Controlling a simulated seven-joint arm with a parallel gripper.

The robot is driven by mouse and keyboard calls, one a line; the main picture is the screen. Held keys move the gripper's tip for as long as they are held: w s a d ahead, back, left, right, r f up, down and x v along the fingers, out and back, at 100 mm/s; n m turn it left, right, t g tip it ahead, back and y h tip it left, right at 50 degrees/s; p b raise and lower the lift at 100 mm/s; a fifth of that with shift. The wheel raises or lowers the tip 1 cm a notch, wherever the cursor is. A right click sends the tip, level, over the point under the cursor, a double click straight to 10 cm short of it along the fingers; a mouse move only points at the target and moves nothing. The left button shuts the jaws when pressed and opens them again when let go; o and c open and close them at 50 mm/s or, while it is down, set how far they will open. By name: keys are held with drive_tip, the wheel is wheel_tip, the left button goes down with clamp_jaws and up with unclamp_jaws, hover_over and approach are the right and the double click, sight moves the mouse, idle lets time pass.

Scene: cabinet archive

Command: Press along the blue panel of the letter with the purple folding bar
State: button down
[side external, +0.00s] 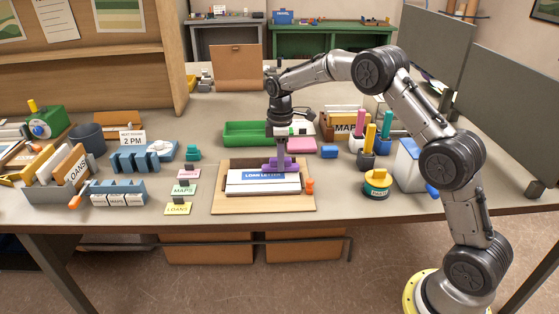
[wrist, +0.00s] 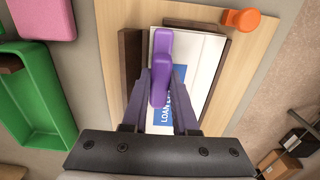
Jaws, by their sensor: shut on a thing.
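The white letter (side external: 240,188) lies flat on a wooden board near the table's front edge. Its blue panel (side external: 263,175) carries the words "LOAN LETTER"; part of it shows in the wrist view (wrist: 178,78). My gripper (side external: 281,160) points down and is shut on the purple folding bar (wrist: 162,50). In the side external view the bar (side external: 270,166) is at the far edge of the blue panel. In the wrist view it covers part of the letter and panel. I cannot tell whether the bar touches the paper.
The wooden board (side external: 225,207) has dark rails beside the letter and an orange piece (side external: 309,186) at its right. A green tray (side external: 246,134) and pink pad (side external: 301,144) lie behind. Small labelled cards (side external: 183,190) stand left; a yellow-topped jar (side external: 376,184) stands right.

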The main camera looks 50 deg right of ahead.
drive_tip(key=shift+r, duration=3.9)
